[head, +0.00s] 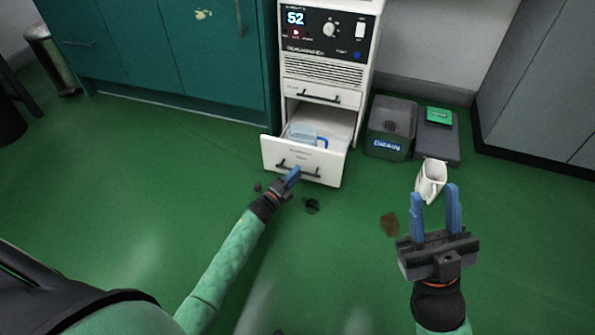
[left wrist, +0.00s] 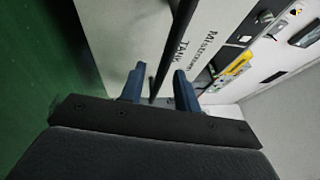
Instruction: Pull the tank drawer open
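The tank drawer (head: 318,164) is the lower white drawer of the white cabinet and stands well out from it. Its front carries a dark bar handle (head: 318,173) and, in the left wrist view, the label "TANK" (left wrist: 183,52). A clear and blue container (head: 306,135) sits inside. My left gripper (head: 292,175) is at the left part of the handle. In the left wrist view its blue fingers (left wrist: 158,85) stand either side of the handle bar (left wrist: 182,22), with gaps visible. My right gripper (head: 436,205) is open and empty, to the right above the floor.
The white cabinet (head: 324,73) has a closed upper drawer (head: 320,93) and a control panel. Dark stains mark the otherwise clear green floor (head: 120,190).

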